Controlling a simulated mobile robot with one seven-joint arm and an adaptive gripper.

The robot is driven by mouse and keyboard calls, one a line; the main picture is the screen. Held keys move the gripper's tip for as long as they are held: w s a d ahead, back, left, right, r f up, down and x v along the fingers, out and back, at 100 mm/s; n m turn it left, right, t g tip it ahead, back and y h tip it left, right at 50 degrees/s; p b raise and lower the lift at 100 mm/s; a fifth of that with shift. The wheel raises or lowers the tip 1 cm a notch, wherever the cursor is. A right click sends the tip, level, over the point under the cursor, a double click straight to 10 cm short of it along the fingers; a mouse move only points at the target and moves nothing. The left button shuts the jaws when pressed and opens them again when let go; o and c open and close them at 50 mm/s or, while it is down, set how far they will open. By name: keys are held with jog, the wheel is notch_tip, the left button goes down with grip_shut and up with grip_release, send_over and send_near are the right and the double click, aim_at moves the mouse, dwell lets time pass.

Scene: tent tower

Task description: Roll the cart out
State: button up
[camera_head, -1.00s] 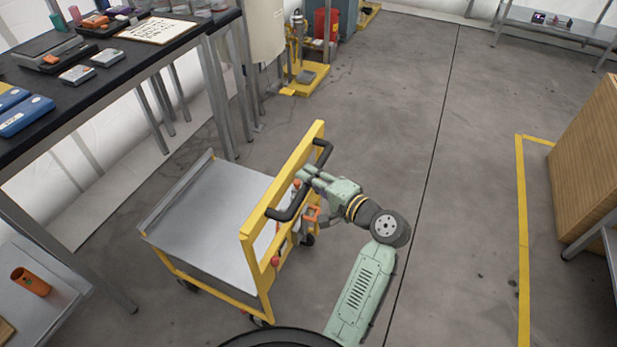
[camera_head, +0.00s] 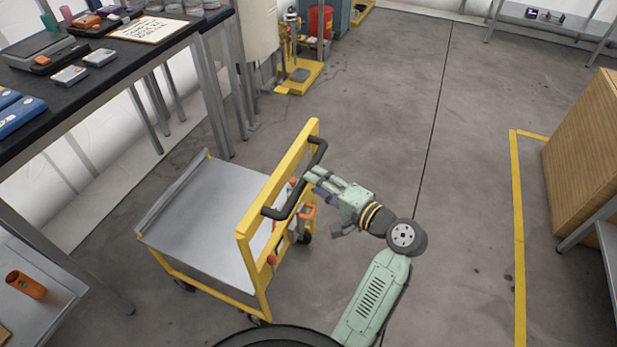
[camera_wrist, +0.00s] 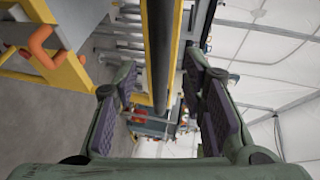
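The cart (camera_head: 205,220) has a grey deck, a yellow frame and a black push handle (camera_head: 290,199) on its right side. It stands on the floor beside the black-topped workbench. My gripper (camera_head: 316,182) is at the handle's outer side, near its far end. In the wrist view my gripper (camera_wrist: 163,88) is open, with purple pads apart on both sides. The black handle bar (camera_wrist: 160,45) shows between the fingers, with space on each side; I cannot tell how deep it sits. An orange part (camera_wrist: 45,50) on the cart shows at the left.
The workbench (camera_head: 110,75) with its legs stands left and behind the cart. A yellow stand (camera_head: 298,80) is at the back. A wooden box (camera_head: 590,160) and a yellow floor line (camera_head: 517,230) are on the right. The floor (camera_head: 450,180) between is clear.

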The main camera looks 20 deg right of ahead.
jog(key=v, duration=0.7)
jog(key=shift+s, duration=0.15)
